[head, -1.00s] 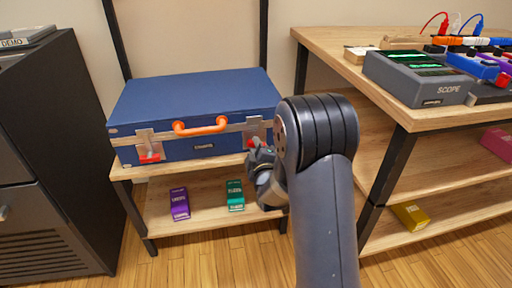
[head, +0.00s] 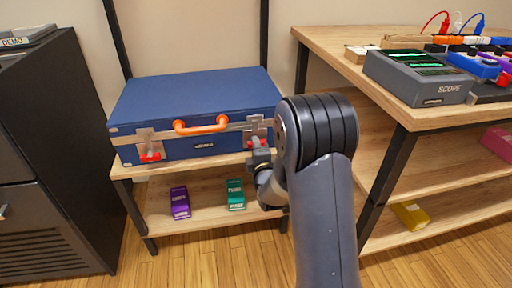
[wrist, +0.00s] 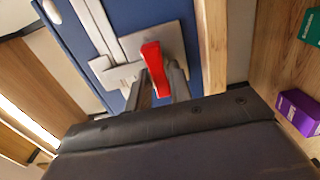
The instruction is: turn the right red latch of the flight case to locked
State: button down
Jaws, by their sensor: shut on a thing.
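The blue flight case (head: 195,95) lies shut on a wooden shelf. Its right red latch (head: 257,143) is on a metal plate at the front right, partly hidden by my gripper (head: 260,157). In the wrist view, the red latch (wrist: 154,62) sits between the fingers of my gripper (wrist: 160,88), which is shut on it. The latch's exact turn angle is hard to read in the head view. The left red latch (head: 150,156) is on its own plate at the front left.
An orange handle (head: 201,125) stands between the latches. Purple (head: 180,203) and green (head: 235,195) boxes lie on the lower shelf. A dark cabinet (head: 50,150) stands at left. A wooden bench (head: 420,115) with a scope box (head: 415,78) stands at right.

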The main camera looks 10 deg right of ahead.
jog(key=c, duration=1.3)
grip_release()
jog(key=shift+s, duration=0.1)
jog(key=s+p, duration=0.2)
jog(key=s, duration=0.8)
jog(key=shift+s, duration=0.3)
jog(key=w+b, duration=0.2)
jog(key=w, duration=0.8)
jog(key=shift+w, duration=0.4)
